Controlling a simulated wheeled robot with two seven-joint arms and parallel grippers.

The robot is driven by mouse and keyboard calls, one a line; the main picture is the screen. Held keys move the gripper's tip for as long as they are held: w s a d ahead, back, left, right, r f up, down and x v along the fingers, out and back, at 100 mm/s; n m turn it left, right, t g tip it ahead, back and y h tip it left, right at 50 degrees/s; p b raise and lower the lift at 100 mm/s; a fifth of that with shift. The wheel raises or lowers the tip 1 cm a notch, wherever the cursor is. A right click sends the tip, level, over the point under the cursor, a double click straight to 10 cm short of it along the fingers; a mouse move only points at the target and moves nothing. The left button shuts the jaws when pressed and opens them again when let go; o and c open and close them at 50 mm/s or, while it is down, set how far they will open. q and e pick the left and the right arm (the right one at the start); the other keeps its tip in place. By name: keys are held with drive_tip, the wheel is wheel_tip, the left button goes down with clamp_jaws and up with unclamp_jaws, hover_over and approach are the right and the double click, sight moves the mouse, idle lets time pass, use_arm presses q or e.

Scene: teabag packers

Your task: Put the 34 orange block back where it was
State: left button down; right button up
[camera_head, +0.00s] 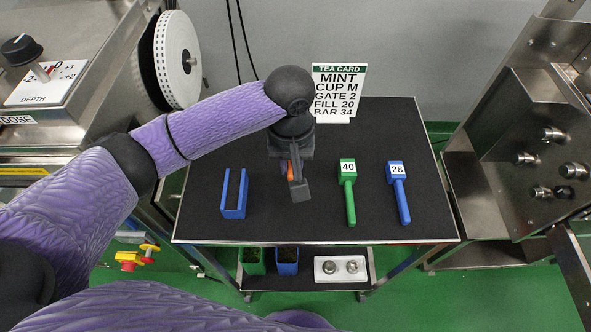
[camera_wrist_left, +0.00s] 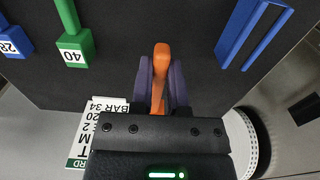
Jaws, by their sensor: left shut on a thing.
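The orange block (camera_head: 290,169) is mostly hidden by my left gripper in the head view. In the left wrist view the orange block (camera_wrist_left: 160,62) stands out between the two fingers, with its handle end showing past the fingertips. Its number is not visible. My left gripper (camera_head: 298,186) is shut on it, over the black table top between the blue open holder and the green block. The gripper also shows in the left wrist view (camera_wrist_left: 161,75). I cannot tell whether the orange block touches the table. My right gripper is not in view.
The green 40 block (camera_head: 348,185) and blue 28 block (camera_head: 398,190) lie to the right on the table (camera_head: 318,222). The blue holder (camera_head: 234,212) is at the left. The tea card (camera_head: 338,90) stands at the back, reading BAR 34. Machines flank the table.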

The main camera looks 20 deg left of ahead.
use_arm(q)
wheel_tip(320, 180, down, 7)
drive_tip(key=b, duration=0.2)
drive_tip(key=shift+f+b, duration=0.15)
drive_tip(key=shift+b, duration=0.2)
drive_tip(key=c, duration=0.6)
unclamp_jaws()
wheel_tip(320, 180, up, 12)
drive_tip(key=p, duration=0.5)
drive_tip(key=shift+f, duration=0.15)
drive_tip(key=shift+r+p, duration=0.3)
drive_tip(key=shift+r, duration=0.1)
